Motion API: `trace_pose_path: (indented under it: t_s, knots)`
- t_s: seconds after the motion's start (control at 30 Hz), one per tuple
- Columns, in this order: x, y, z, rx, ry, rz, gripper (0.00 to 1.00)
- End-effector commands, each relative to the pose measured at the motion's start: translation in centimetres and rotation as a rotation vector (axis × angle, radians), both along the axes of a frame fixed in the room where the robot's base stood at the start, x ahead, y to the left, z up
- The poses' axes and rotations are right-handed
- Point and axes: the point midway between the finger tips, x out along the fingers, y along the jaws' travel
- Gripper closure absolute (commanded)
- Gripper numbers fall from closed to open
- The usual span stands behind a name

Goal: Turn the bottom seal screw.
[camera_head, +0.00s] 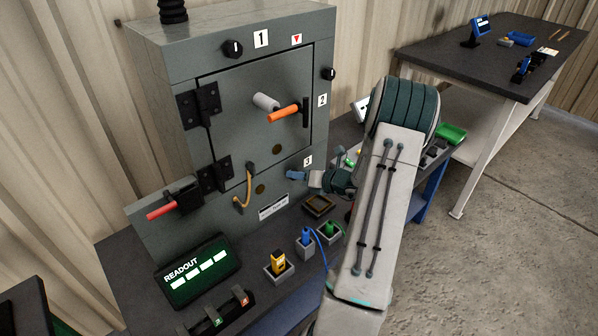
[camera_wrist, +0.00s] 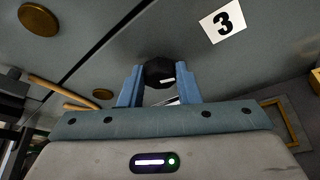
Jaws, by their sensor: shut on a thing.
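The bottom seal screw (camera_wrist: 159,72) is a black round knob with a pale mark on it, beside the white label "3" in the wrist view. My gripper (camera_wrist: 159,82) has its two blue fingers closed on either side of this screw. In the head view my gripper (camera_head: 292,175) reaches the lower right of the grey enclosure (camera_head: 220,110), just below label 3 (camera_head: 308,160). The bottom screw is hidden by the fingers there. Two other black screws, by label 1 (camera_head: 232,48) and label 2 (camera_head: 329,74), are in sight.
A small open tray (camera_head: 319,206) sits on the bench below my gripper. Holders with a yellow item (camera_head: 278,262) and a blue item (camera_head: 306,237) stand in front, beside the readout (camera_head: 198,272).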

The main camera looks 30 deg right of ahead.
Motion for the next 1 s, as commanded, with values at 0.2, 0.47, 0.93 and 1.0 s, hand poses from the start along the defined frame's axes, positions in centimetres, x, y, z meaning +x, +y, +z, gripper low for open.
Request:
trace_pose_path:
  t_s: [0.2, 0.47, 0.93, 1.0]
  knots:
    - [-0.1, 0.09, -0.21, 0.019, 0.006, 0.002, 0.93]
    - [-0.1, 0.1, -0.24, 0.019, 0.006, 0.002, 0.93]
    - [-0.32, -0.11, 0.03, 0.016, 0.003, 0.0, 0.48]
    - [-0.91, -0.36, 0.23, 0.015, 0.004, 0.0, 0.48]
